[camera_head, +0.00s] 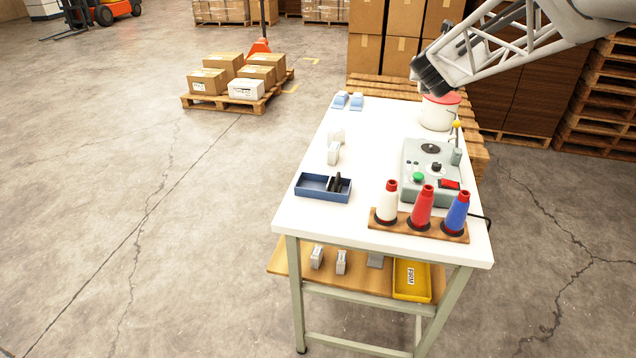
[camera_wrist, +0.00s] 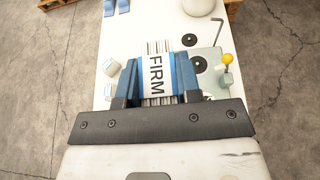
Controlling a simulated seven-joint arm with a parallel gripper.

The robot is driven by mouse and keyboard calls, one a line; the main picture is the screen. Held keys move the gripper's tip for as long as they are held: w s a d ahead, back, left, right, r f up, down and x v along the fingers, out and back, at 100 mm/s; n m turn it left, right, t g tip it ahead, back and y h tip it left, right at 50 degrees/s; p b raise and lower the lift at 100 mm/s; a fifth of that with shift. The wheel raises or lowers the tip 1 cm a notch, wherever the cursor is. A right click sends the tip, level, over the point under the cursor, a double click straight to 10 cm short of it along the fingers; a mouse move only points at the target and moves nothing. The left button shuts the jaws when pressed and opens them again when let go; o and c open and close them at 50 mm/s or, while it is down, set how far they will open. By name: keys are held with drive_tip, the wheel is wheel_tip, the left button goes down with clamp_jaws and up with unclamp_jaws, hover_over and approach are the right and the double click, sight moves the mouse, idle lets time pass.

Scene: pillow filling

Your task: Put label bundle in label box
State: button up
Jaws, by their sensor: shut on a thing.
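My gripper (camera_wrist: 154,82) is shut on a label bundle (camera_wrist: 157,76). The bundle is white with striped ends, and a band around it reads "FIRM" in black. In the head view my gripper's dark end (camera_head: 431,76) is at the upper right, above the far part of the table, and the bundle cannot be made out there. A yellow box (camera_head: 411,294) with a "FIRM" label stands on the lower shelf. A blue tray (camera_head: 323,194) with dark items in it sits at the table's left edge. I cannot tell for sure which one is the label box.
White bundles (camera_head: 333,154) and blue ones (camera_head: 356,102) lie on the table (camera_head: 385,125). A grey machine (camera_head: 418,193), a white tub (camera_head: 438,114) and a cone rack (camera_head: 435,230) fill its right side. Several grey bundles (camera_head: 341,263) stand on the shelf (camera_head: 282,258).

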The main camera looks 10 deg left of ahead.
drive_tip(key=s+a+f, duration=1)
drive_tip(key=s+f, duration=0.1)
drive_tip(key=f, duration=0.2)
drive_tip(key=s+a+f, duration=1)
drive_tip(key=s+f, duration=0.2)
drive_tip(key=f, duration=0.1)
drive_tip(key=shift+a, duration=0.25)
hover_over(315, 174)
drive_tip(key=s, duration=0.4)
drive_tip(key=shift+w+f, duration=0.15)
drive_tip(key=shift+f, duration=0.65)
drive_tip(key=shift+f, duration=0.1)
drive_tip(key=shift+f, duration=1.65)
drive_tip(key=shift+f, duration=0.15)
drive_tip(key=o, duration=0.9)
